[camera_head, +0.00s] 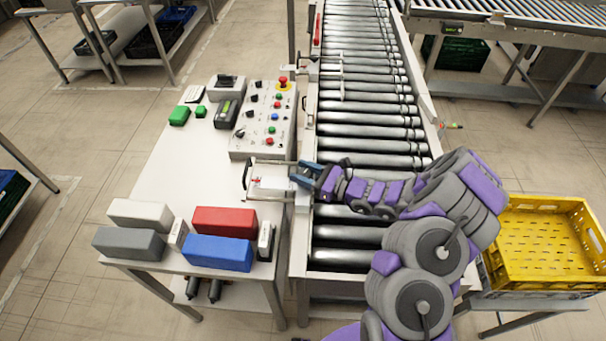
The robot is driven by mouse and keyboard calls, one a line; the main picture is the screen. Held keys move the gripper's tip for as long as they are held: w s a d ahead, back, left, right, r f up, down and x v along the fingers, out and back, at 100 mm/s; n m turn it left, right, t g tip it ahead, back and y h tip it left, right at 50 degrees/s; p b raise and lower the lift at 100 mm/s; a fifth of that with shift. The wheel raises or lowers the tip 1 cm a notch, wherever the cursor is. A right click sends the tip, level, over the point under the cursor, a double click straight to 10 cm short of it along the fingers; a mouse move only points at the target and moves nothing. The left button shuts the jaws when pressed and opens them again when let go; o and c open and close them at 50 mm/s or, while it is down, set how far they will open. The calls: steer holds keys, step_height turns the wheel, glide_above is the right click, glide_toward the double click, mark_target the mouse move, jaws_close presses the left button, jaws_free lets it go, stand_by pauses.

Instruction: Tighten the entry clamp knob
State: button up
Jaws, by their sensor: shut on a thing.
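My gripper (305,174) is at the left rail of the roller conveyor (352,160), near the conveyor's front end. Its dark blue fingers are shut on a small part at the rail, which they mostly hide; by its place it is the entry clamp knob. A metal clamp bracket with a handle (248,177) stands just left of the fingers, on the edge of the white table. My purple and grey arm reaches in from the lower right across the front rollers. I cannot tell how far the knob is turned.
A control panel (264,122) with several buttons stands on the white table (180,168). Red (225,220), blue (217,252), white and grey blocks lie at its front. A yellow crate (515,285) stands at right. The visible rollers carry no crate.

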steer(key=shift+f+m+t+h, duration=0.1)
steer(key=shift+m+t+h, duration=0.2)
steer(key=shift+m+t, duration=0.3)
steer(key=o, duration=1)
steer(key=shift+d, duration=0.1)
steer(key=shift+c, duration=0.2)
steer(key=p+v, duration=0.2)
steer(key=v, duration=1.5)
steer(key=shift+d, duration=0.25)
